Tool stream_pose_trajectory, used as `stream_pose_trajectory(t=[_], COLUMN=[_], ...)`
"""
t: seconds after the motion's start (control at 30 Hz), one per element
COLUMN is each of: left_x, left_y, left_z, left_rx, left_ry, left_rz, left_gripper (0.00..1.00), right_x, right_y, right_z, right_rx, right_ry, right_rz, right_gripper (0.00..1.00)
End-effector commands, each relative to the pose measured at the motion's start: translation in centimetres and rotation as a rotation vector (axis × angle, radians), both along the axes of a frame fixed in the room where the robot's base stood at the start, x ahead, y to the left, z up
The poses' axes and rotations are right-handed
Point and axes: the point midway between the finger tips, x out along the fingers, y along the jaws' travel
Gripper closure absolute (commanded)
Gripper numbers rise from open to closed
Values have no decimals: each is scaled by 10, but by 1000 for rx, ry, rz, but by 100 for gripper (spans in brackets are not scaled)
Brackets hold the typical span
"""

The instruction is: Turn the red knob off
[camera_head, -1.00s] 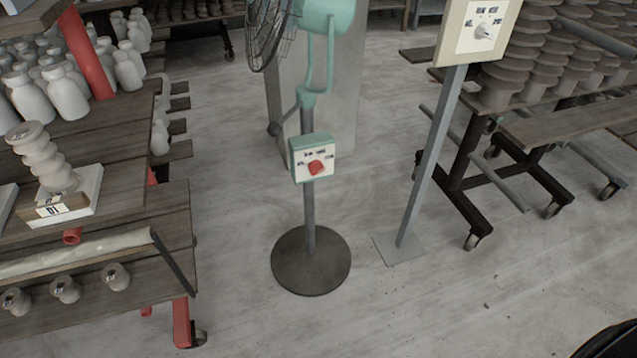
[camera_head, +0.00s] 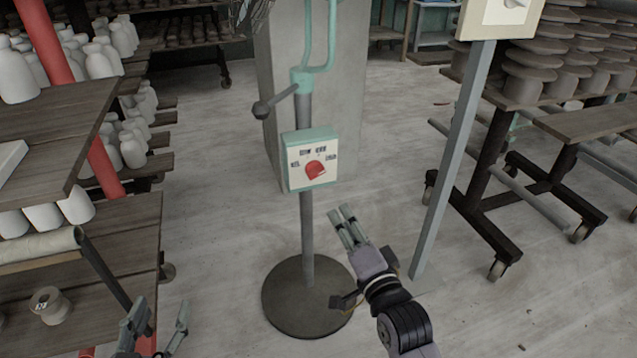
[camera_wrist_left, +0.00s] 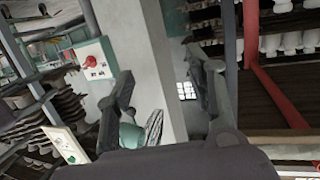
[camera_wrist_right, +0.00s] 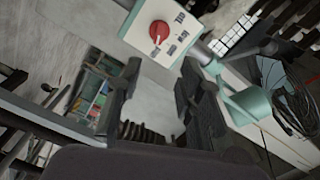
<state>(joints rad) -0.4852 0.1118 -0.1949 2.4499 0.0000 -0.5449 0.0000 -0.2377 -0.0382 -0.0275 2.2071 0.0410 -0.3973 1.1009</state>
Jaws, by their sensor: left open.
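The red knob (camera_head: 315,169) is on the pale face of a green-edged control box (camera_head: 296,176) on the fan's grey pole. Its pointer angle is too small to read surely. The knob also shows in the left wrist view (camera_wrist_left: 91,61) and in the right wrist view (camera_wrist_right: 159,30). My right gripper (camera_head: 345,216) is below and to the right of the box, apart from it, with its fingers open and nothing between them. My left gripper (camera_head: 160,318) is open and empty at the bottom left, well away from the knob.
A second control panel (camera_head: 483,22) with a pale knob stands on a grey post at the right. The fan's round base (camera_head: 290,310) is on the floor. Wooden shelves with pottery (camera_head: 110,262) are at the left, and a wheeled rack (camera_head: 480,215) is at the right.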

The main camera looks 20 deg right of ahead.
Motion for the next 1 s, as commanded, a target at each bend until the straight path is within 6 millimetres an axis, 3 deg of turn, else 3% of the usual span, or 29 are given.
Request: stream_pose_trajectory(t=[0.17,0.43,0.7,1.0], left_x=[5,1,-20,-48], left_y=[-5,-12,-13,-10], left_z=[23,77,126,158], left_rx=[-34,-111,-191,-255], left_ry=[-134,-427,-713,-933], left_rz=[-9,-26,-42,-52], left_gripper=[51,51,51,51], right_x=[31,85,130,161], right_y=[1,3,5,6], right_z=[0,-1,-2,-1], right_rx=[-4,-4,-5,-4], right_ry=[-3,0,1,2], right_rz=[0,0,1,0], right_gripper=[66,66,66,66])
